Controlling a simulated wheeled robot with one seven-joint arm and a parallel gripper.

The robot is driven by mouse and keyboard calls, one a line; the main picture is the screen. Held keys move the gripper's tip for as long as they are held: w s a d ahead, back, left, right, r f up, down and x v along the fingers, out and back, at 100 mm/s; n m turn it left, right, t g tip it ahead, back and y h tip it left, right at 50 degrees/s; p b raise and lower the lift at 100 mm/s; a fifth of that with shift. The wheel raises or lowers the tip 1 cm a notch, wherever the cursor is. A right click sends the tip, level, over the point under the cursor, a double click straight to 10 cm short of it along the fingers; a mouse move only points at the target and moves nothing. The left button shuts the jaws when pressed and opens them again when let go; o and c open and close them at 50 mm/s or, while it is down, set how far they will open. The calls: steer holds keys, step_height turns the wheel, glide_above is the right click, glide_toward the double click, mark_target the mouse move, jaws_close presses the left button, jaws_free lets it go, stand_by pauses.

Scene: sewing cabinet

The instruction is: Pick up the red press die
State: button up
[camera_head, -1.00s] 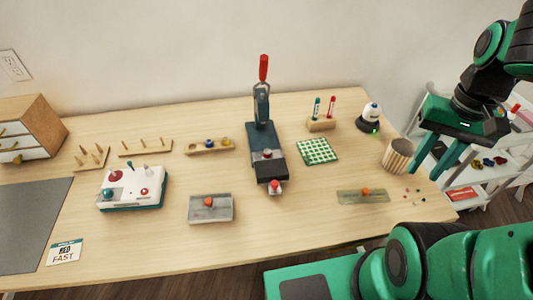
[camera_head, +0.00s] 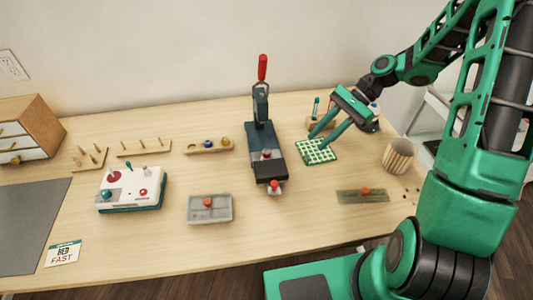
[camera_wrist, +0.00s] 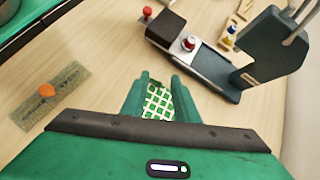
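A small red-topped die with a silver base (camera_head: 266,155) sits on the bed of the dark blue hand press (camera_head: 258,133); the wrist view shows this die at the upper middle (camera_wrist: 190,43). A second red knob (camera_head: 274,187) stands at the press's front end and also shows in the wrist view (camera_wrist: 147,12). I cannot tell for sure which is the red press die. My gripper (camera_head: 317,142) is open and empty above the green checked cloth (camera_head: 318,156), right of the press. In the wrist view the cloth shows between its fingers (camera_wrist: 160,88).
A wooden rack (camera_head: 190,149) with blue and yellow dies lies left of the press. A striped cup (camera_head: 398,155) stands at the right.

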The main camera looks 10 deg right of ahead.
steer(key=w+a+m+y, duration=0.1)
steer(key=w+a+f+m+y, duration=0.1)
steer(key=w+y, duration=0.1)
steer(key=shift+a+f+y, duration=0.2)
steer(key=shift+a+y, duration=0.1)
steer(key=shift+a, duration=0.05)
steer(key=shift+w+a+m+y, duration=0.4)
steer(key=shift+m+y, duration=0.1)
steer(key=shift+y, duration=0.3)
glide_toward(265, 152)
steer(key=shift+w+a+f, duration=0.15)
steer(key=shift+a+f, duration=0.4)
steer(key=x, duration=0.4)
steer(key=shift+s+a+r, duration=0.2)
steer(key=shift+s+r, duration=0.05)
steer(key=shift+r, duration=0.05)
steer(key=shift+a+f, duration=0.2)
steer(key=shift+a, duration=0.3)
jaws_close()
